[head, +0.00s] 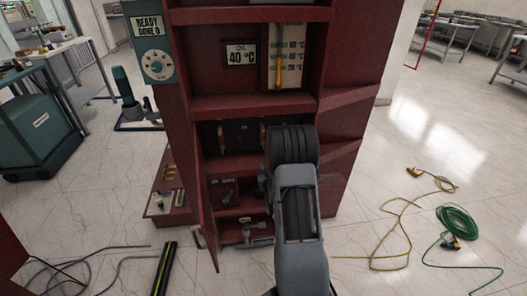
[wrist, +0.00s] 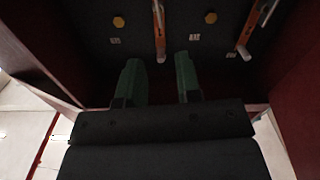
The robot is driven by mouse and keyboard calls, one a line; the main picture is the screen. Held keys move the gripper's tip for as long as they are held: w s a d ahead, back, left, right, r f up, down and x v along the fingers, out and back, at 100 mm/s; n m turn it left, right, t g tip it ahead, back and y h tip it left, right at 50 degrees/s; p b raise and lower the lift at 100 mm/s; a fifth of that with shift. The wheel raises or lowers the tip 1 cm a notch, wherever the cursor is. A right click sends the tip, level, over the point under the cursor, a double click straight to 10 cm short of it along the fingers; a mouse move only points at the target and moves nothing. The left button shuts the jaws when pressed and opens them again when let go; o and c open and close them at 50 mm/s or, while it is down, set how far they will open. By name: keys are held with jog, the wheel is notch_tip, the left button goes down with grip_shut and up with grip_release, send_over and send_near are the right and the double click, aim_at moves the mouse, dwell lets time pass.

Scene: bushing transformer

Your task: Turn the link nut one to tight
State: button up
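In the wrist view, two yellow hex nuts sit on a dark panel, a left nut (wrist: 118,22) and a right nut (wrist: 210,18). Copper-coloured link bars, a left bar (wrist: 159,30) and a right bar (wrist: 250,25), hang beside them with pale ends. Small white labels are too blurred to read, so I cannot tell which nut is number one. My gripper (wrist: 158,62) has its two green fingers apart, with nothing between them. It is below the nuts, apparently touching none. In the head view my arm hides the gripper and part of the dark compartment (head: 240,133).
The red cabinet (head: 350,100) has side walls close around the compartment. An open red door (head: 206,220) stands at its lower left. Yellow cable (head: 400,225), green cable (head: 457,220) and black cables (head: 90,262) lie on the floor.

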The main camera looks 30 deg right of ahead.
aim_at(263, 145)
jog(key=x, duration=1.3)
jog(key=shift+w+d, duration=0.1)
jog(key=shift+w, duration=0.05)
jog(key=shift+c, duration=0.2)
grip_shut()
